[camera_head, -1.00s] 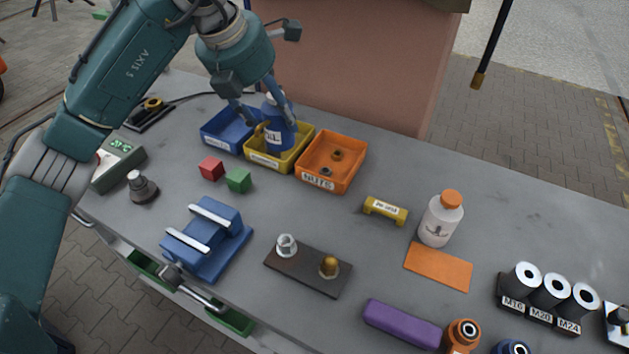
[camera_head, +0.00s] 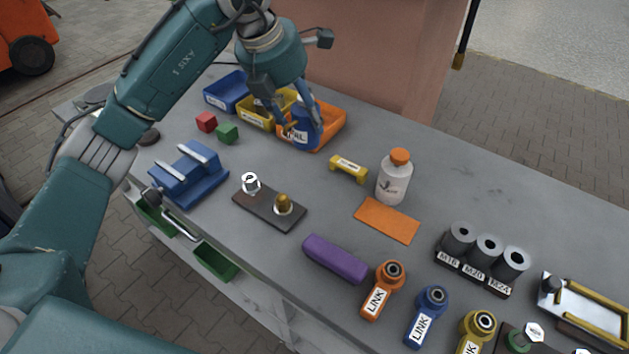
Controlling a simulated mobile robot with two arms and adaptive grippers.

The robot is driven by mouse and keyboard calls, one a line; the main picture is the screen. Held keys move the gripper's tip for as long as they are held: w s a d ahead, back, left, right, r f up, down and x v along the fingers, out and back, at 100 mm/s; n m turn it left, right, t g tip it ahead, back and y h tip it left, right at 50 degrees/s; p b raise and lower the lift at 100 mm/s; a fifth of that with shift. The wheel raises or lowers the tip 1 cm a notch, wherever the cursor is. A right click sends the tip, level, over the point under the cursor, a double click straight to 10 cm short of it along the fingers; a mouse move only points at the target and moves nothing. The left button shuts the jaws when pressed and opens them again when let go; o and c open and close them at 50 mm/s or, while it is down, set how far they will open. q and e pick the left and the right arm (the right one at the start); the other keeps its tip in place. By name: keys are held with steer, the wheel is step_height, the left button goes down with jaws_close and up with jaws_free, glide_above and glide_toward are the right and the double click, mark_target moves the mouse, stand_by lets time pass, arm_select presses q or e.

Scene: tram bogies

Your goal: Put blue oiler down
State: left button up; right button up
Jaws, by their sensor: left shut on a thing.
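The blue oiler (camera_head: 302,128) is a blue bottle with a white label, upright in my left gripper (camera_head: 297,122). My left gripper is shut on it, with the fingers on either side of its upper part. The oiler appears in front of the orange bin (camera_head: 332,128) and hides much of it. I cannot tell whether its base touches the bin or hangs above it. My right gripper is not in the head view.
A yellow bin (camera_head: 253,117) and a blue bin (camera_head: 226,92) stand left of the orange one. Red (camera_head: 206,122) and green (camera_head: 227,134) cubes, a blue vise (camera_head: 189,176), a yellow block (camera_head: 348,168) and a white bottle (camera_head: 394,180) stand nearby. An orange mat (camera_head: 387,220) lies bare.

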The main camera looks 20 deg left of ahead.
mark_target(301, 142)
arm_select(q)
steer(key=f, duration=0.2)
steer(key=f+p, duration=0.1)
steer(key=f, duration=0.4)
steer(key=shift+a+f+p, duration=0.2)
steer(key=shift+a+p, duration=0.1)
steer(key=shift+p, duration=0.05)
steer(key=f, duration=0.2)
steer(key=f+p, duration=0.1)
steer(key=f, duration=0.2)
steer(key=f+p, duration=0.1)
steer(key=f, duration=0.2)
steer(key=shift+d+f, duration=0.2)
steer(key=shift+d, duration=0.05)
steer(key=shift+f, duration=0.3)
steer(key=o, duration=1.3)
steer(key=shift+c, duration=0.2)
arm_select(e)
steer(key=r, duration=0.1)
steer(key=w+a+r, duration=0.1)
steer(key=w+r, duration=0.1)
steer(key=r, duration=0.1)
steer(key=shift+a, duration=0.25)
